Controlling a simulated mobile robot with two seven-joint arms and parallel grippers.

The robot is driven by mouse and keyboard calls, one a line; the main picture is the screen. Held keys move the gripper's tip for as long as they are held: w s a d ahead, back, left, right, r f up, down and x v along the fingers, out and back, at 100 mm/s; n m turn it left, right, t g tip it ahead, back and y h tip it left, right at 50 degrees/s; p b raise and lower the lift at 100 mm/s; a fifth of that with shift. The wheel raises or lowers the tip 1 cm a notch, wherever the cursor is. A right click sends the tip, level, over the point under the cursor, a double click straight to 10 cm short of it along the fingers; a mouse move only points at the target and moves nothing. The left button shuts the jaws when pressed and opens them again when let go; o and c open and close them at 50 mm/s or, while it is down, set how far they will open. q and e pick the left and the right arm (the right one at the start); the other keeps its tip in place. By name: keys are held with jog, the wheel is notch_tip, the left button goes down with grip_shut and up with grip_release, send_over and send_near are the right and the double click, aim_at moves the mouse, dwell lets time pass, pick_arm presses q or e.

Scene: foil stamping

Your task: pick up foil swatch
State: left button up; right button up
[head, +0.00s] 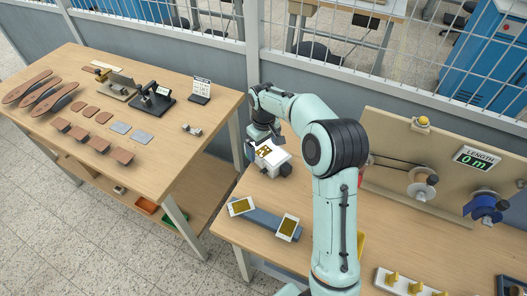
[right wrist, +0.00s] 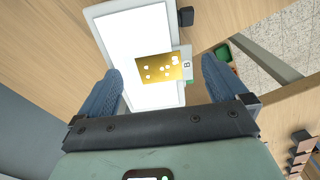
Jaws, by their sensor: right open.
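My left gripper is not in view.
Two white-framed gold cards (head: 241,206) (head: 288,228) rest on a blue strip (head: 264,219) in front of the stand. A board with reels and a "LENGTH 0 m" display (head: 474,158) stands at the right. The left table (head: 200,150) holds leather pieces and tools. A floor gap separates the tables.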

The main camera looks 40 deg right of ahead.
jog(key=shift+f, duration=0.1)
jog(key=c, duration=0.9)
jog(key=shift+c, duration=0.2)
